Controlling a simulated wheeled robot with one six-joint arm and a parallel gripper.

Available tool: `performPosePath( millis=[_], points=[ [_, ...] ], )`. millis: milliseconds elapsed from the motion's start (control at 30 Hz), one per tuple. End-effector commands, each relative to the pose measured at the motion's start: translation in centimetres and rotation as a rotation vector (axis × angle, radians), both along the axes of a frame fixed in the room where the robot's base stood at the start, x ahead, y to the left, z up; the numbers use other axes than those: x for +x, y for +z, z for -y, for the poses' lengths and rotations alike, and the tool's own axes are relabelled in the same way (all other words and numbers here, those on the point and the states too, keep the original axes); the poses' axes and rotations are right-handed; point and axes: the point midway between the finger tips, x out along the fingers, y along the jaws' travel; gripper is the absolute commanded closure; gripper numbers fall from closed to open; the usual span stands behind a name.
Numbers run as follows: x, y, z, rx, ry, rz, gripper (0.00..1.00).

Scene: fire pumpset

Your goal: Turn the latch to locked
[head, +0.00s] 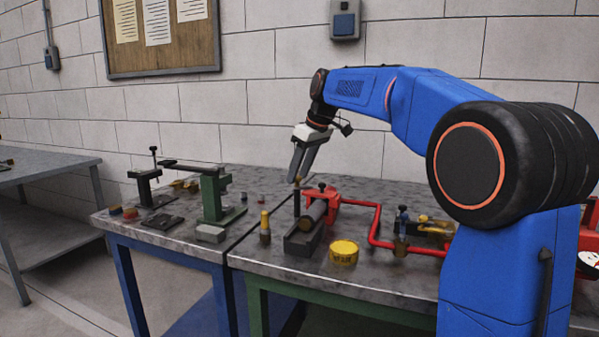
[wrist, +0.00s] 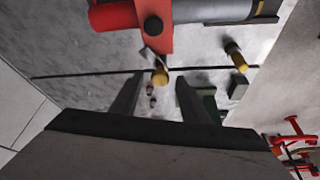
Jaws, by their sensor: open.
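A small yellow-tipped lever (wrist: 160,76), which looks like the latch, sits beside the red bracket (wrist: 152,25) in the wrist view. In the head view its yellow tip (head: 297,181) shows just under my fingertips, above the grey cylinder and red fitting (head: 324,195). My gripper (head: 298,176) points down and is open. In the wrist view its two fingers (wrist: 159,82) stand on either side of the yellow tip, with gaps on both sides. I cannot tell how deep the tip is between them. No lock marking can be read.
A yellow tin (head: 343,252) and a yellow-topped bottle (head: 265,228) stand near the bench front. A red pipe (head: 375,225) runs right. A green stand (head: 213,196) is at left. The wall behind carries a cork board (head: 160,50). Bare bench lies behind the pump.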

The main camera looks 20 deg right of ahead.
Motion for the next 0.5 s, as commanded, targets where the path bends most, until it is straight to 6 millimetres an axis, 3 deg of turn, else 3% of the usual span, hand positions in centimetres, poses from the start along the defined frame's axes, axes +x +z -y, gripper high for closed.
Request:
performPosePath(
  millis=[167,333,500],
  points=[
    [0.01,0.01,0.00,0.000,0.000,0.000,0.59],
    [0.01,0.03,0.02,0.000,0.000,0.000,0.99],
    [0.00,0.03,0.01,-0.001,-0.004,0.000,0.99]
  ],
)
